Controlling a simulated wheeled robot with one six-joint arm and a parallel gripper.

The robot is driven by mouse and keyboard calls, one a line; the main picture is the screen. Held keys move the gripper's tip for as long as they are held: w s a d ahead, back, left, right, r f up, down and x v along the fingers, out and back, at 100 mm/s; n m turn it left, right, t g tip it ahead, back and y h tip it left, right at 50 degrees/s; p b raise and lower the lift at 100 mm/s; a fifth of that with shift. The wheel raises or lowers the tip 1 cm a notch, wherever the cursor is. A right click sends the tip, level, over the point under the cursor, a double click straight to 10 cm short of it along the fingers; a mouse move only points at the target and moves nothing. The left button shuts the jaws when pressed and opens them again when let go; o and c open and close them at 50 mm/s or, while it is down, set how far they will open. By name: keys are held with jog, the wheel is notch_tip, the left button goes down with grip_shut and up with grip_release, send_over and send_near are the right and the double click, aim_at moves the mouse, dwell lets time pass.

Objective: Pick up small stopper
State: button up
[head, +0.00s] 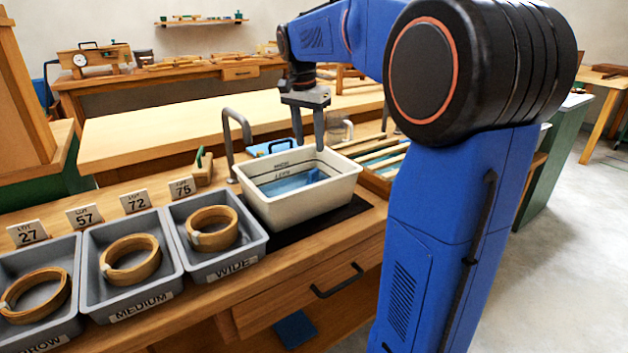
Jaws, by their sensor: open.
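I cannot make out a small stopper in the head view; it may be hidden or too small to tell. My gripper (309,143) points down over the back of a white basin (310,204). Its two grey fingers are apart, with nothing seen between them. The fingertips are near the basin's back rim; I cannot tell their exact height above it. The basin holds something blue that looks like water, and dark lettering marks its inner back wall. Part of the basin's inside is hidden by its front wall.
Grey trays (222,268) with wooden rings stand left of the basin, with numbered cards behind them. A curved grey pipe (237,140) rises behind the basin's left corner. A blue object (270,147) lies behind the basin. A slatted wooden tray (378,160) stands right of it.

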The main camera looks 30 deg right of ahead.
aim_at(313, 170)
jog(key=f, duration=0.4)
jog(key=d+f, duration=0.1)
jog(key=f, duration=0.1)
jog(key=shift+w+f, duration=0.15)
jog(key=shift+f, duration=0.2)
jog(key=shift+d+f, duration=0.15)
jog(key=shift+f, duration=1.2)
jog(key=shift+d+f, duration=0.15)
jog(key=shift+f, duration=1.15)
jog(key=c, duration=0.8)
